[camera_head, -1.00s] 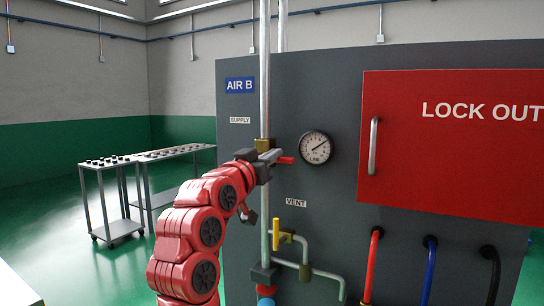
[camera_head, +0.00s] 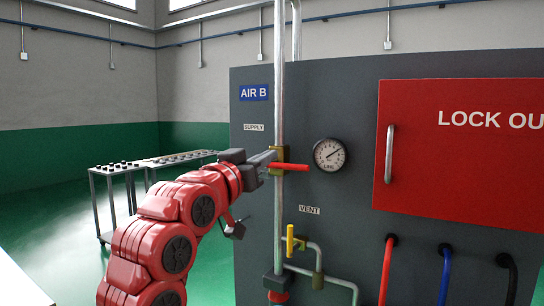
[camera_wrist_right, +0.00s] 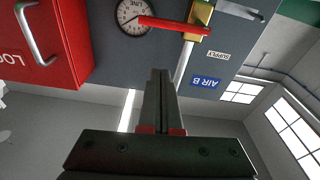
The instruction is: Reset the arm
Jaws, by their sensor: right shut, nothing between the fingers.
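The valve's red lever (camera_head: 292,167) lies level, pointing right towards the gauge. In the right wrist view my shut fingers (camera_wrist_right: 160,74) show end on, with a gap in the picture between their tips and the red lever (camera_wrist_right: 172,24). The brass valve (camera_wrist_right: 199,14) is at the top there. I cannot tell the exact depth between tip and valve.
The grey panel (camera_head: 350,100) carries a line gauge (camera_head: 329,155), a vertical pipe (camera_head: 279,90), a yellow vent handle (camera_head: 290,240) and a red lock out box (camera_head: 430,140) with a handle. Hoses hang below. Carts (camera_head: 118,169) stand at the left; open floor is around them.

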